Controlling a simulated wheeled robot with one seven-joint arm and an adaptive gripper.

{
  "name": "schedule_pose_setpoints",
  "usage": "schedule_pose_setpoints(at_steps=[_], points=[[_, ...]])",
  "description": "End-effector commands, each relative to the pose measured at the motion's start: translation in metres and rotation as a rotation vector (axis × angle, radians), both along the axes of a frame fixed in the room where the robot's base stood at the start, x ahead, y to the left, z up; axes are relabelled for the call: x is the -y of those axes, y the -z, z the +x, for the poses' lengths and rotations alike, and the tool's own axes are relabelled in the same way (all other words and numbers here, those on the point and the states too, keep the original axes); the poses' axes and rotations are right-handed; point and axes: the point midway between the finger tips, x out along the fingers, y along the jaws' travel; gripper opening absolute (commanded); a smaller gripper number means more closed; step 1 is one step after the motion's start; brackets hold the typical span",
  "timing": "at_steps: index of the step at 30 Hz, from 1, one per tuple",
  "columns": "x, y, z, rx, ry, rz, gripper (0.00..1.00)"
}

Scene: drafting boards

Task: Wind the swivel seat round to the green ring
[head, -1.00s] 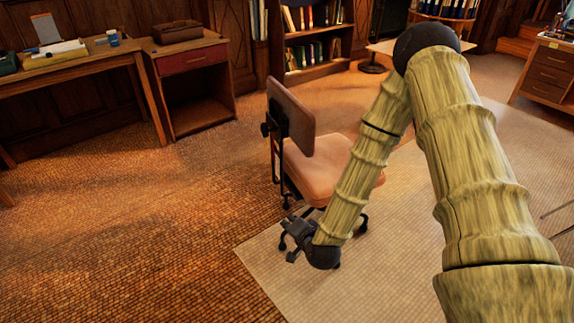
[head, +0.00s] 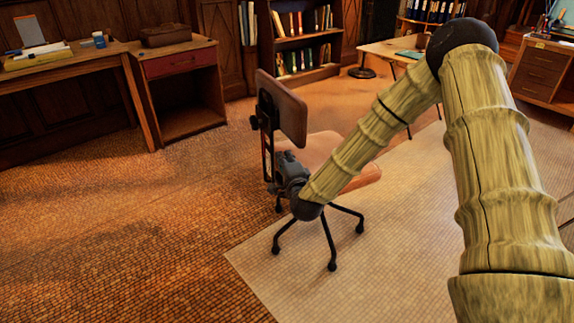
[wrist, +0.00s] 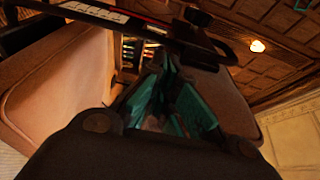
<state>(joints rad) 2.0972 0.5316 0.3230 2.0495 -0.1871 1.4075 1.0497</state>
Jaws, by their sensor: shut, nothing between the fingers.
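The swivel seat is a chair with a tan seat pad (head: 318,147), a tan backrest (head: 282,108) on a dark upright, and a black base with several legs. The backrest is at the left, and my arm covers part of the pad. My gripper (head: 287,168) is beside the seat's near side, low by the backrest upright. In the wrist view its teal-padded fingers (wrist: 168,85) are shut and empty, with the pad (wrist: 60,95) at left and a dark bar (wrist: 140,22) just beyond. Contact with the chair cannot be told. No green ring shows in either view.
A pale rug (head: 280,270) lies under and right of the chair. A wooden desk (head: 60,65) and a cabinet with a red drawer (head: 180,64) stand at back left. A small table (head: 395,52) stands behind my arm. Floor left of the chair is clear.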

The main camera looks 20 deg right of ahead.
Motion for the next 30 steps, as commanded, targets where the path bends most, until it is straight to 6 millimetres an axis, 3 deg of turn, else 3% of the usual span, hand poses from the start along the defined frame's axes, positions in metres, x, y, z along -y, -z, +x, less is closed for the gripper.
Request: schedule_pose_setpoints(at_steps=[9,15,30], points=[[0.004,0.002,0.053,0.001,0.0,-0.002,0.0],[0.007,0.001,0.076,0.001,0.0,-0.002,0.0],[0.007,0.001,0.087,-0.001,0.0,-0.001,0.0]])
